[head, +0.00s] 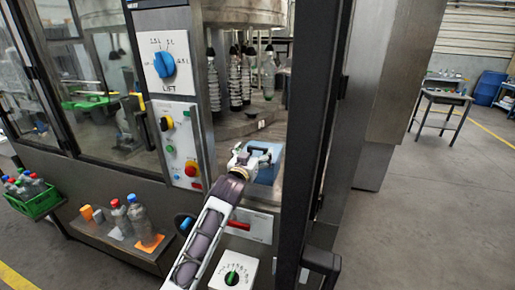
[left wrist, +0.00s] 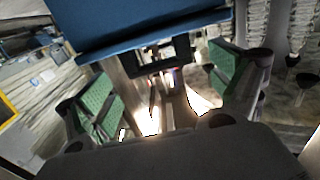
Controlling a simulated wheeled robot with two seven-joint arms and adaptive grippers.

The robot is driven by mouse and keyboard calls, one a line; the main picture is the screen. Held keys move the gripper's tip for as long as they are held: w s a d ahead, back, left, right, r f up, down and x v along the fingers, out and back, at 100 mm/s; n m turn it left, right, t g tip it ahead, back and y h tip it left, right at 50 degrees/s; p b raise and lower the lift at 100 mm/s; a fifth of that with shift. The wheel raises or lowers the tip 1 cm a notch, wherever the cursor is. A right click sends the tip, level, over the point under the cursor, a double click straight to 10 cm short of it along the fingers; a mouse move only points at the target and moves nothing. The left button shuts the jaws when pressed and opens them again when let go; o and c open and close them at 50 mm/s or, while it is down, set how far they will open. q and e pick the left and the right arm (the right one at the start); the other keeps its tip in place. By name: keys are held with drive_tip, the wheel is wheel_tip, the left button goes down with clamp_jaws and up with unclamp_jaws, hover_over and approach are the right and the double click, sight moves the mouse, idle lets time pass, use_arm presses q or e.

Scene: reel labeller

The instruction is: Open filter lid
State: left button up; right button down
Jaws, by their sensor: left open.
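The filter lid is a blue panel (head: 267,174) with a black handle (head: 260,151), set in the machine opening at the centre of the head view. In the left wrist view the blue lid (left wrist: 150,32) crosses the top, and its black handle (left wrist: 158,57) hangs below its edge. My left gripper (head: 247,157) is at the handle; my arm hides part of the lid. In the left wrist view its two green-padded fingers (left wrist: 160,85) are spread apart, one on each side of the handle, with visible gaps. I cannot tell whether the lid is raised. My right gripper is not in view.
Left of the lid is a control panel (head: 179,150) with knobs below a blue LIFT dial (head: 164,64). A dark door frame (head: 309,130) stands close on the right. Bottles on a ledge (head: 122,242) and a green crate (head: 40,203) are at lower left. The right floor is open.

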sight(257, 148)
use_arm(q)
drive_tip(key=shift+x, duration=1.1)
drive_tip(key=shift+w+d, duration=0.2)
drive_tip(key=shift+w, duration=0.45)
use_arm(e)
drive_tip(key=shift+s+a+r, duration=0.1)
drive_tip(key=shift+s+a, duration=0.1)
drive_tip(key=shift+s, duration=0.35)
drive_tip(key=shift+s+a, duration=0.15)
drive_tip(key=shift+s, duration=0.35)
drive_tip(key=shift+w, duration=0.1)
use_arm(q)
drive_tip(key=c, duration=1.4)
drive_tip(key=shift+c, duration=0.3)
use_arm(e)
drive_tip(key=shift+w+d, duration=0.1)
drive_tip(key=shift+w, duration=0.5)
